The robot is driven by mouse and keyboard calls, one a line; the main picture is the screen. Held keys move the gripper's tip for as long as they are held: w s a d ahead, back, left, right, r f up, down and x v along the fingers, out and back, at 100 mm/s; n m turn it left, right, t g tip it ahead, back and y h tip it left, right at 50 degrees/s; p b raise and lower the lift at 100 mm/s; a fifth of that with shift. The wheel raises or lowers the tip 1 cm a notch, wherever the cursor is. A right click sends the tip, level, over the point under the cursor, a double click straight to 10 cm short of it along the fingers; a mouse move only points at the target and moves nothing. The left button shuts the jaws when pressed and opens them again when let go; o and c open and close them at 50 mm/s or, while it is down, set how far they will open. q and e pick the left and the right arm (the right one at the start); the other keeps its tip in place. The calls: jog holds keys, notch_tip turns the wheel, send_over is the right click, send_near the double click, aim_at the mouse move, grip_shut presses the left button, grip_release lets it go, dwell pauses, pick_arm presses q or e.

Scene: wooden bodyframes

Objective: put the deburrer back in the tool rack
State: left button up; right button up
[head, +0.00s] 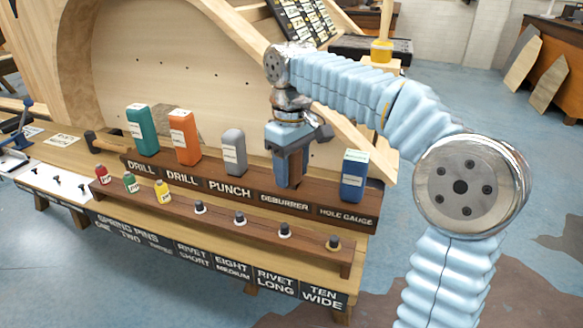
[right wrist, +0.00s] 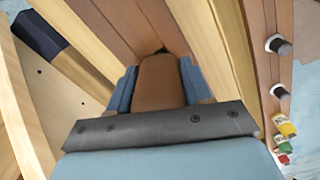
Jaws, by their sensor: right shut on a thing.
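My right gripper (head: 291,165) is shut on the deburrer, a brown, rounded block that shows between the blue fingers in the right wrist view (right wrist: 163,82). In the head view only a sliver of the deburrer shows between the fingers. The gripper points down over the place marked DEBURRER on the brown tool rack (head: 285,204), between the grey punch (head: 234,152) and the blue hole gauge (head: 353,175). The deburrer's lower end is hidden, so I cannot tell whether it is seated in the rack. My left gripper is not in view.
A green drill (head: 141,130) and an orange drill (head: 184,137) stand at the rack's left. In front runs a lower rail (head: 215,222) with small coloured bottles and several pins. A curved wooden frame (head: 165,60) rises close behind the rack.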

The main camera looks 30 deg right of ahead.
jog(key=shift+f, duration=0.15)
jog(key=o, duration=1.3)
notch_tip(320, 180, up, 11)
jog(key=p, duration=0.2)
jog(key=shift+p, duration=0.4)
jog(key=shift+r, duration=0.9)
